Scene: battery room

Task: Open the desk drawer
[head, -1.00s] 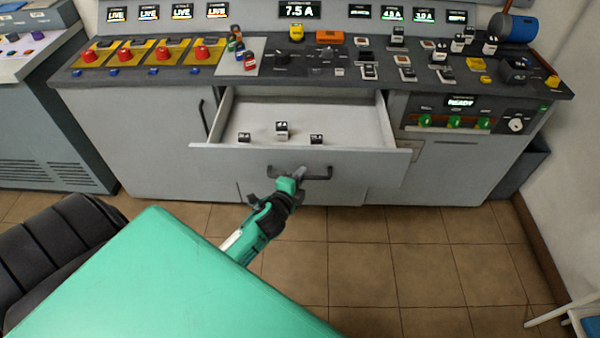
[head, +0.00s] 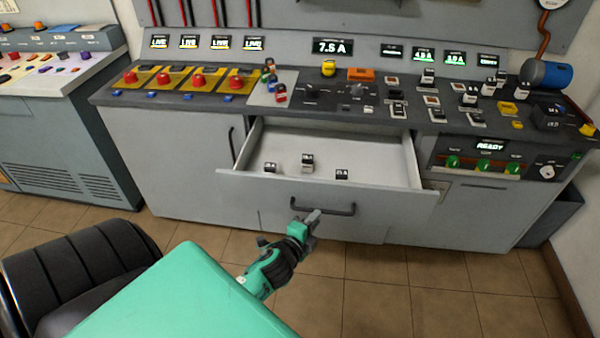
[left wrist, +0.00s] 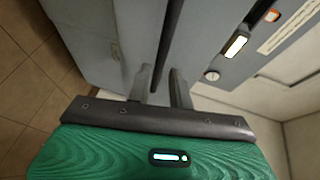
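The desk drawer (head: 270,183) stands pulled out from the grey desk, its inside showing. Its dark bar handle (head: 340,212) is on the drawer front; in the left wrist view the dark bar (left wrist: 170,40) runs down into the space between the fingers. My left gripper (head: 313,215) is at the handle's left half, its tips just below the bar in the head view. In the left wrist view the fingers (left wrist: 160,88) stand apart with gaps beside the bar, so it is open. Contact with the handle cannot be told. My right gripper is not in view.
Several small labelled blocks, one of them (head: 307,163), are in the drawer. The desk top (head: 300,100) carries switches, knobs and a blue cylinder (head: 547,73). A black-cushioned chair-like shape (head: 80,265) is at lower left. Tiled floor (head: 380,290) in front is clear.

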